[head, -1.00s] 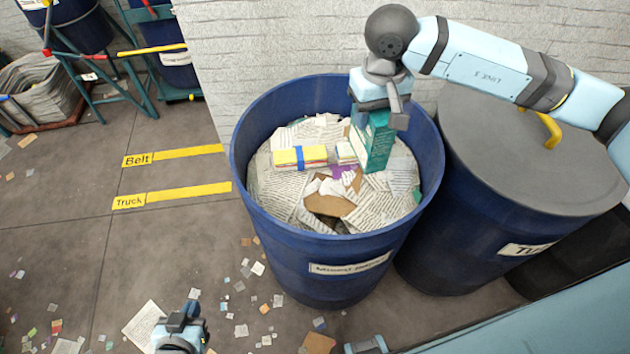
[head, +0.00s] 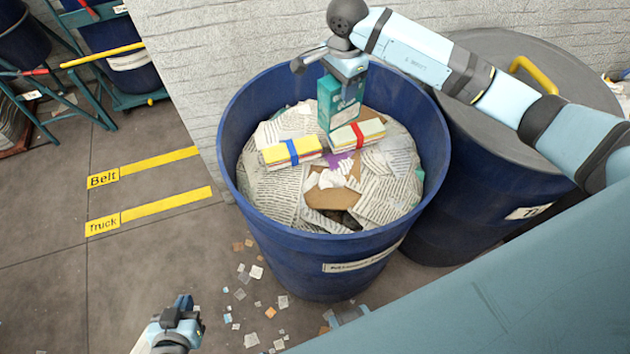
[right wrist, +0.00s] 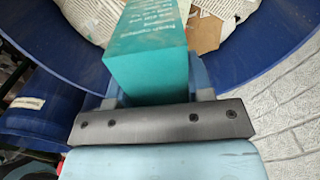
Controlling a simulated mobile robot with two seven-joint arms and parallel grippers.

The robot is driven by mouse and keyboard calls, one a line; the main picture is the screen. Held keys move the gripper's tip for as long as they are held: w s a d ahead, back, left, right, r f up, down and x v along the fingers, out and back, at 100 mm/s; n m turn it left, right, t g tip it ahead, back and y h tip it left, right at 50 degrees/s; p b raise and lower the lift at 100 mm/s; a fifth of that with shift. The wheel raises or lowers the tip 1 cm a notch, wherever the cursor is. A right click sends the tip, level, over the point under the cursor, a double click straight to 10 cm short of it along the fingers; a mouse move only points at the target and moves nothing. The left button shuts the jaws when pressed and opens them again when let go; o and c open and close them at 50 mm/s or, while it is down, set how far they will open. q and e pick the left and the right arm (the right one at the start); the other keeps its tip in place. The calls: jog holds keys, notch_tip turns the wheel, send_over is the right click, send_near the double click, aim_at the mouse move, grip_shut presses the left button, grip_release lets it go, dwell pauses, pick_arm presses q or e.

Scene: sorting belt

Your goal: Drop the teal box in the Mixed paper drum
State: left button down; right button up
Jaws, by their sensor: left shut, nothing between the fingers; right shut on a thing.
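The teal box (head: 338,104) is held upright in my right gripper (head: 345,72), which is shut on its top end. It hangs inside the open blue Mixed paper drum (head: 230,160), near the back wall and above the paper. I cannot tell whether its lower end touches the paper. In the right wrist view the teal box (right wrist: 150,60) stands out from between the fingers (right wrist: 155,95), with the drum's blue wall (right wrist: 65,75) around it. My left gripper (head: 183,305) is shut and empty, low over the floor in front of the drum.
Inside the drum lie printed sheets, cardboard and two paper bundles, one with a blue band (head: 291,152) and one with a red band (head: 357,135). A lidded blue drum (head: 480,180) stands at the right. A brick wall (head: 190,50) is behind. Scraps litter the floor.

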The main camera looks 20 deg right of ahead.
jog(key=shift+f+b, duration=1.25)
jog(key=shift+f, duration=1.9)
jog(key=o, duration=1.2)
jog(key=shift+r, duration=0.15)
notch_tip(320, 180, up, 14)
jog(key=shift+f+b, duration=0.2)
jog(key=shift+b, duration=0.55)
